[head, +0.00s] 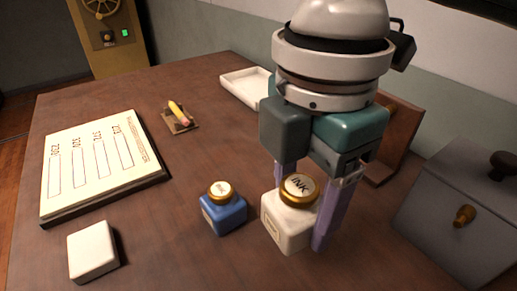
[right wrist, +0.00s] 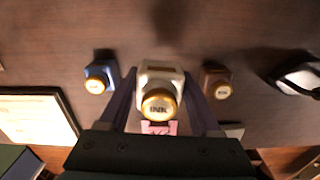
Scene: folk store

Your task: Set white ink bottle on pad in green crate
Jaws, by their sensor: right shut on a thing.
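The white ink bottle (head: 285,222), with a gold lid marked INK, is upright between the fingers of my right gripper (head: 303,212). The gripper is shut on it, one finger on each side. In the right wrist view the bottle (right wrist: 160,75) sits between the dark fingers. I cannot tell whether its base touches the table (head: 150,215). No green crate or pad can be made out in the head view. A dark green thing (right wrist: 18,160) shows at the lower left of the right wrist view; I cannot tell what it is. My left gripper is not in view.
A blue ink bottle (head: 222,210) stands close left of the white one. A brown bottle (right wrist: 216,82) shows in the right wrist view.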

